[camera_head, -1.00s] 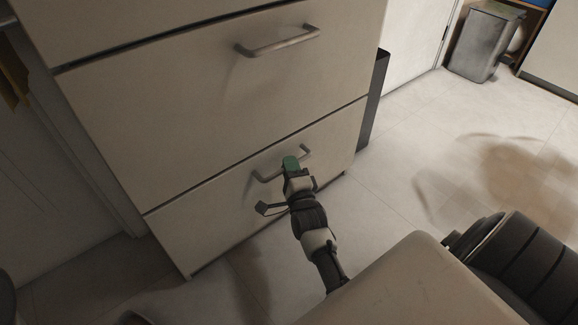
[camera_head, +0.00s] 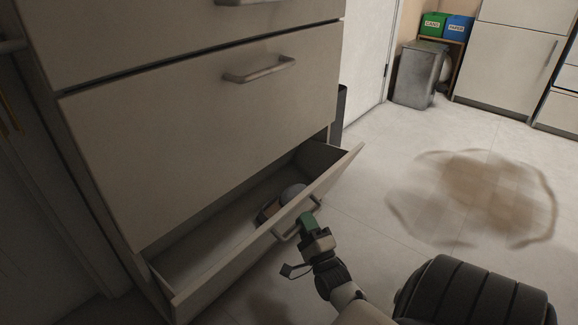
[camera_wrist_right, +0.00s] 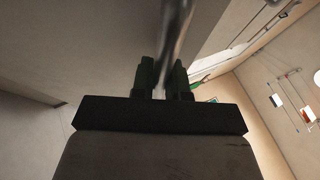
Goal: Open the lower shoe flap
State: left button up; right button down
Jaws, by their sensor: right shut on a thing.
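The lower shoe flap (camera_head: 250,258) is the lowest front of the pale cabinet. It stands tilted out at the top, and the compartment behind it shows. Its grey bar handle (camera_head: 287,236) is partly hidden by my right gripper (camera_head: 307,220). The right gripper's green fingers are shut on this handle. In the right wrist view the handle (camera_wrist_right: 176,45) runs between the two fingers of the gripper (camera_wrist_right: 165,80). Inside the compartment lie a rounded grey item (camera_head: 292,192) and a brown item (camera_head: 268,211). My left gripper is not in view.
The closed front above (camera_head: 200,130) has its own bar handle (camera_head: 260,70). Light tiled floor (camera_head: 370,195) lies free to the right, with a brownish patch (camera_head: 480,195). A grey bin (camera_head: 418,75) stands at the back beside green and blue boxes.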

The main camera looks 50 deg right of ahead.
jog(key=s+f+b, duration=0.5)
jog(key=s+f, duration=0.4)
jog(key=f, duration=0.5)
jog(key=shift+s+d+b, duration=0.3)
jog(key=shift+s+d, duration=0.05)
jog(key=shift+f, duration=0.1)
jog(key=c, duration=1.1)
grip_release()
jog(key=shift+c, duration=0.2)
jog(key=p+v, duration=0.2)
jog(key=v, duration=0.9)
jog(key=shift+p, duration=0.3)
